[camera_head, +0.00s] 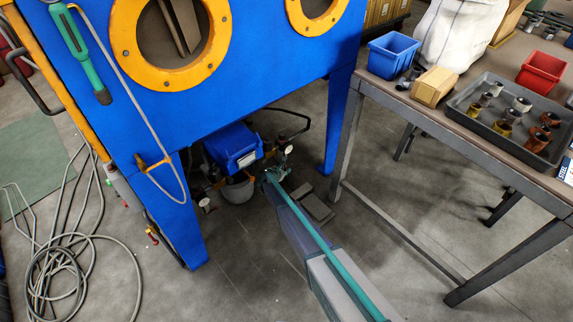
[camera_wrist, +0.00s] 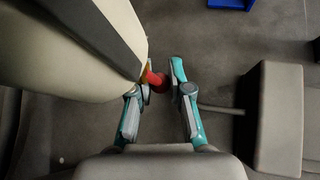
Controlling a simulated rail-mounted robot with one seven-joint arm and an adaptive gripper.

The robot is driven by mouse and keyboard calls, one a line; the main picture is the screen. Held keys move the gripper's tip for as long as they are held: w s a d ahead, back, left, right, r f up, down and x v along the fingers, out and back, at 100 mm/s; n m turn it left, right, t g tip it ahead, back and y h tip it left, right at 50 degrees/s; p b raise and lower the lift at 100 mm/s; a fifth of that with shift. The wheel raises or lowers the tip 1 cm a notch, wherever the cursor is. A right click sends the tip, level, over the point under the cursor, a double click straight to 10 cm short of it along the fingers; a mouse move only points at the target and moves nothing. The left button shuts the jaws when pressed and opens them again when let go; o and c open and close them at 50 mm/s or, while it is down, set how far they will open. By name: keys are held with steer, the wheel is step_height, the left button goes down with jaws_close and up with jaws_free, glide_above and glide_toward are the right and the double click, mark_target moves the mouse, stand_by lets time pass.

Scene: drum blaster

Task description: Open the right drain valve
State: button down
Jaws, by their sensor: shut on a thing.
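My gripper (camera_head: 270,178) is low under the blue cabinet (camera_head: 270,75), close to a small round gauge (camera_head: 289,150). In the wrist view my gripper (camera_wrist: 161,77) has its two teal fingers around a small red part (camera_wrist: 153,78), and it is shut on this part. The red part has a yellow piece at its upper left and sits against a large cream rounded body (camera_wrist: 65,45) with a dark band. I take it for the drain valve handle. Its turned position cannot be told, and in the head view my gripper hides it.
A blue box (camera_head: 233,146) and a grey bucket (camera_head: 237,189) are under the cabinet, left of my gripper. Dark flat blocks (camera_head: 314,205) lie on the floor to the right. A grey block (camera_wrist: 282,115) is right of my fingers. A workbench (camera_head: 378,90) stands at the right.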

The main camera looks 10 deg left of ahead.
steer(key=shift+s+a+g+p, duration=0.1)
steer(key=shift+g+p, duration=0.2)
steer(key=shift+p, duration=0.3)
steer(key=c, duration=1.1)
jaws_free()
steer(key=shift+o, duration=0.2)
steer(key=shift+f, duration=0.1)
steer(key=shift+f+b, duration=0.15)
steer(key=shift+b, duration=0.65)
